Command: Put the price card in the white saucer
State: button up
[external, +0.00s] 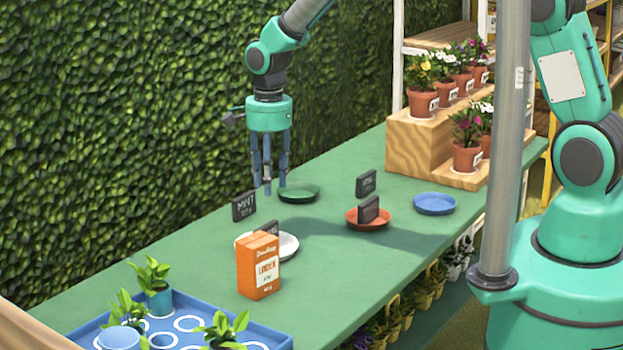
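The white saucer (290,246) lies on the green table, partly hidden behind an orange box. A small dark block or card (268,229) shows at the saucer, its lower part hidden by the box. A dark price card with white writing (244,206) stands just behind and left of the saucer. Another dark card (366,183) shows above a dark block (369,209) in the terracotta saucer (356,222); whether they are joined I cannot tell. My gripper (271,188) points down, open and empty, above the table beside the green saucer.
The orange box (258,266) stands in front of the white saucer. A green saucer (298,195) and blue saucer (434,204) lie farther back. A blue tray (262,329) with plants fills the near end. A wooden step stand (406,144) holds potted flowers. A hedge borders the left.

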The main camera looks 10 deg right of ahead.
jog(key=d+r+n+t, duration=0.2)
jog(key=d+r+n, duration=0.1)
jog(key=d+r, duration=1.95)
jog(key=s+d+r+n+t, duration=0.1)
jog(key=s+d+r+n, duration=0.1)
jog(key=s+d+r, duration=0.9)
jog(key=s+d+r+n+t, duration=0.1)
jog(key=s+d+r+n, duration=0.1)
jog(key=s+d, duration=0.5)
jog(key=s+d+r+n+t, duration=0.1)
jog(key=s+d+r, duration=0.1)
jog(key=s+d, duration=0.5)
jog(key=shift+s+d+n, duration=0.25)
jog(key=shift+s+n, duration=0.15)
jog(key=shift+s, duration=0.55)
